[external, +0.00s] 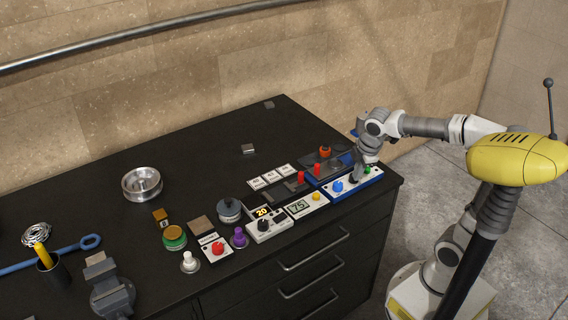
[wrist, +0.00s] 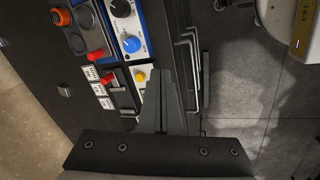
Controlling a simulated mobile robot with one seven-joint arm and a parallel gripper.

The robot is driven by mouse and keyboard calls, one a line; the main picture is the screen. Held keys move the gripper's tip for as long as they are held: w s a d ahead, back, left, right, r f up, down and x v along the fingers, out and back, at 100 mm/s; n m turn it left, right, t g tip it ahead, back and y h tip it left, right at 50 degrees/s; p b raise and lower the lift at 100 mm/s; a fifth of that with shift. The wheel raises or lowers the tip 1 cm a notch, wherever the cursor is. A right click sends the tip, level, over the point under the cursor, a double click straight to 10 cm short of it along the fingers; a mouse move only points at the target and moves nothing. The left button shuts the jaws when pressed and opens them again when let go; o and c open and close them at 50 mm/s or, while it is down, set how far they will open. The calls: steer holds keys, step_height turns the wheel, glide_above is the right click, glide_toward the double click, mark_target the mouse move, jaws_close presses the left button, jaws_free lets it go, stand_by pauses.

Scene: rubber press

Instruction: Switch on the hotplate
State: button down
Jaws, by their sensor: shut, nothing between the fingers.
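No object is clearly marked as the hotplate. A white control panel with a blue rim (external: 348,193) lies at the bench's right end, with a blue knob (external: 338,186) and a green button (external: 367,170). The blue knob (wrist: 132,44) also shows in the wrist view, with a second round control (wrist: 120,8) above it. My gripper (external: 356,179) is shut and empty at the panel, between the blue knob and green button in the external view.
Dark units with red levers (external: 317,169) and an orange button (external: 325,152) are behind the panel. A display unit (external: 299,207), a unit reading 20 (external: 263,225) and several knobs stand to the left. Drawer handles (external: 315,250) project from the front. The back middle is mostly clear.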

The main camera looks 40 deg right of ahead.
steer(key=w+a+r+n+g+p, duration=0.2)
steer(key=w+a+r+n+p, duration=0.2)
steer(key=w+a+n+p, duration=0.55)
steer(key=n+g+h+p, duration=0.1)
steer(key=n+p, duration=0.5)
steer(key=n, duration=0.6)
glide_above(283, 215)
steer(key=a, duration=0.3)
step_height(283, 215, down, 2)
steer(key=shift+s+d+f, duration=0.1)
steer(key=shift+d+f, duration=0.05)
steer(key=f, duration=0.4)
steer(key=d+f, duration=0.1)
steer(key=f, duration=0.4)
steer(key=d+f, duration=0.1)
steer(key=f, duration=0.3)
steer(key=shift+d+f+p, duration=0.1)
steer(key=shift+f+p, duration=0.3)
